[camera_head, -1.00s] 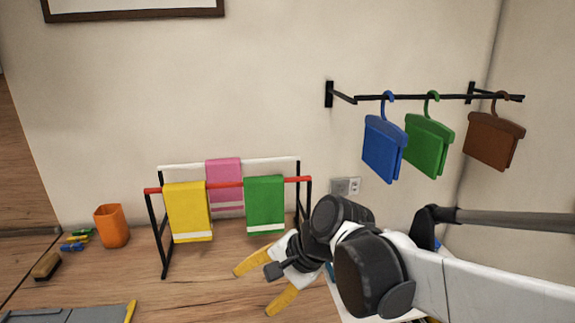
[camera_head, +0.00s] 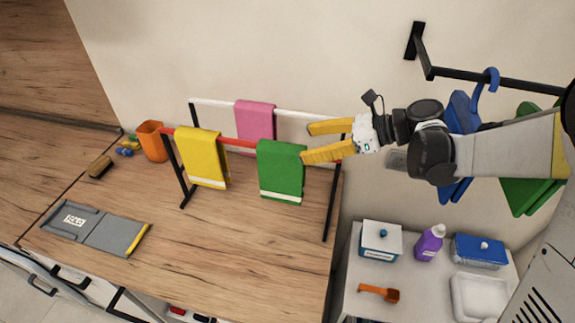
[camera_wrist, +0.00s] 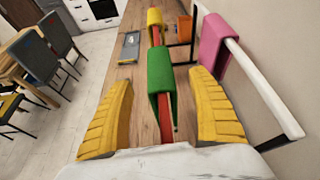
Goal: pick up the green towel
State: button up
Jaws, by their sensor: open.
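The green towel (camera_head: 281,172) hangs folded over the red front bar of the drying rack (camera_head: 246,146), near the bar's right end. It has a white stripe near its lower edge. In the wrist view the green towel (camera_wrist: 160,80) lies ahead, between the two yellow fingers. My gripper (camera_head: 306,143) is open and empty, just right of the green towel and about level with the red bar. In the wrist view my gripper (camera_wrist: 163,95) has its fingers wide apart, with the end of the red bar between them.
A yellow towel (camera_head: 202,158) hangs left on the red bar. A pink towel (camera_head: 255,120) hangs on the white rear bar. The front counter is clear.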

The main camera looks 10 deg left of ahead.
aim_at(287, 146)
jog(key=shift+w+a+f, duration=0.1)
jog(key=shift+w, duration=0.05)
jog(key=shift+w+f+y, duration=0.1)
jog(key=shift+w+y, duration=0.15)
jog(key=shift+y, duration=0.05)
jog(key=x, duration=0.4)
jog(key=b+x, duration=0.1)
jog(key=x, duration=0.2)
jog(key=shift+s+a, duration=0.2)
jog(key=shift+s, duration=0.15)
grip_shut()
